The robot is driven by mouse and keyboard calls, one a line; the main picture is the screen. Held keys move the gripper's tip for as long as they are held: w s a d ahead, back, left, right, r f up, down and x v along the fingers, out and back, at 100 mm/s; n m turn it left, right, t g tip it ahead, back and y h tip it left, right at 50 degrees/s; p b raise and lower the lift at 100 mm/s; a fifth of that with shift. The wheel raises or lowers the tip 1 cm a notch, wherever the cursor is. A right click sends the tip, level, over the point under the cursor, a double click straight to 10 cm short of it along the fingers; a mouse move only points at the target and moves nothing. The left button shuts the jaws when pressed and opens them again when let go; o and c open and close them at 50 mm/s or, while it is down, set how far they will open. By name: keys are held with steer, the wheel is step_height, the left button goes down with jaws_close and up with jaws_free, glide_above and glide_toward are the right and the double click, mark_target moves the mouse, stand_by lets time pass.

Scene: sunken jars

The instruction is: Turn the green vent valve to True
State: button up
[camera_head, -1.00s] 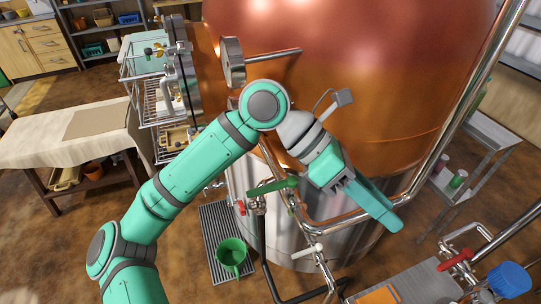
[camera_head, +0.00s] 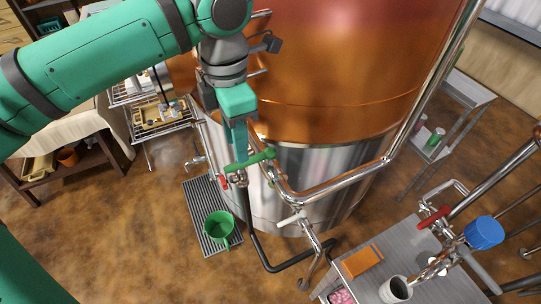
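The green vent valve handle (camera_head: 262,157) is a green bar on a small metal valve body, on piping at the front of the copper tank. It slants up to the right in the picture. My gripper (camera_head: 238,152) points down with its fingertips at the left part of the handle. It overlaps the handle in the picture; I cannot tell whether it touches. The fingers are seen nearly edge-on, so I cannot tell whether they are open or shut. The handle's left end shows below the fingertips.
A red lever (camera_head: 224,182) and a white-handled valve (camera_head: 291,218) sit close by. The big copper tank (camera_head: 335,75) stands behind. A metal table (camera_head: 425,284) at lower right holds an orange box (camera_head: 361,262).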

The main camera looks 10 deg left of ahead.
mark_target(251, 161)
steer(key=shift+d+f, duration=0.1)
steer(key=shift+f, duration=3.3)
steer(key=shift+c, duration=0.7)
steer(key=shift+w, duration=0.1)
jaws_close()
steer(key=shift+d, duration=0.1)
